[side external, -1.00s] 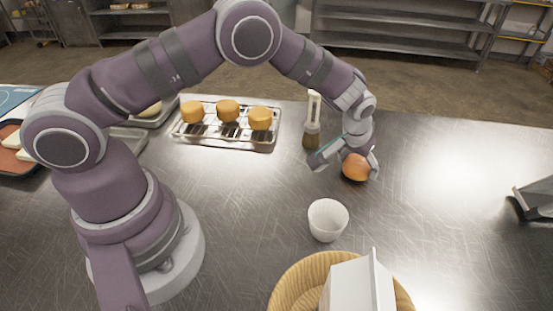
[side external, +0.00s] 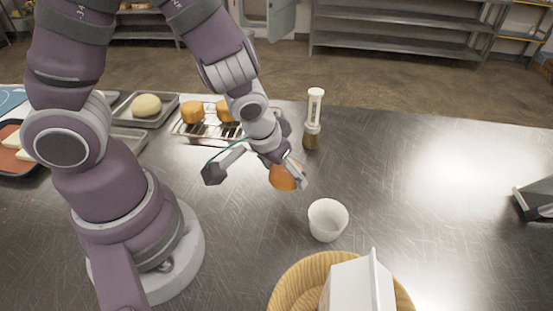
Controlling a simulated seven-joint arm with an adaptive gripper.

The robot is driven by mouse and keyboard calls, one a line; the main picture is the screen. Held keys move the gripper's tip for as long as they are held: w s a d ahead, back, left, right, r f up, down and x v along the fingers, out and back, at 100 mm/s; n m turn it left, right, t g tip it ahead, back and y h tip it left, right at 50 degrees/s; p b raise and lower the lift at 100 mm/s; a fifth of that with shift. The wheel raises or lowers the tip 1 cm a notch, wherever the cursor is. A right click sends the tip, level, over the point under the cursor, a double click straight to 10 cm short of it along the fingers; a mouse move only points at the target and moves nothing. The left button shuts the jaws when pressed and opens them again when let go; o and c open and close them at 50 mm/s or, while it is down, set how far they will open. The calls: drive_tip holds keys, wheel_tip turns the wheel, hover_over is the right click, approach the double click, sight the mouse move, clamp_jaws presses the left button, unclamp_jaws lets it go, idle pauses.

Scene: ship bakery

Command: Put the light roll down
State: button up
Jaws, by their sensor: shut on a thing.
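My gripper (side external: 286,172) is shut on an orange-brown round roll (side external: 282,178). The fingers cover part of the roll. It appears to be held above the metal table, left of and behind the small white cup; its exact height is hard to tell.
A pepper-mill-like dispenser (side external: 313,118) stands behind. A wire rack (side external: 190,132) holds golden cakes, partly hidden by my arm. A tray (side external: 122,112) holds pale dough. The right-hand table is largely clear.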

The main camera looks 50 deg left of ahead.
drive_tip(key=a+n+y, duration=0.1)
drive_tip(key=a+n, duration=0.2)
drive_tip(key=a, duration=0.1)
drive_tip(key=s+a+n+g, duration=0.1)
drive_tip(key=a+n, duration=0.1)
drive_tip(key=a, duration=0.2)
drive_tip(key=s+a+r+n+g+y, duration=0.1)
drive_tip(key=a+n, duration=0.2)
drive_tip(key=a, duration=0.1)
drive_tip(key=shift+s+a+r+n+y, duration=0.1)
drive_tip(key=shift+s+a+n+y, duration=0.15)
drive_tip(key=shift+n+y, duration=0.05)
drive_tip(key=s+a+r+n+g, duration=0.1)
drive_tip(key=s+a+n+g, duration=0.1)
drive_tip(key=s+a+n, duration=0.4)
drive_tip(key=n+g, duration=0.2)
drive_tip(key=n, duration=0.3)
hover_over(170, 159)
drive_tip(key=d, duration=0.1)
wheel_tip(170, 159, down, 7)
drive_tip(key=shift+w+r, duration=0.1)
drive_tip(key=shift+r, duration=0.05)
drive_tip(key=shift+w, duration=0.1)
drive_tip(key=shift+f, duration=0.35)
drive_tip(key=o, duration=1)
drive_tip(key=shift+o, duration=0.2)
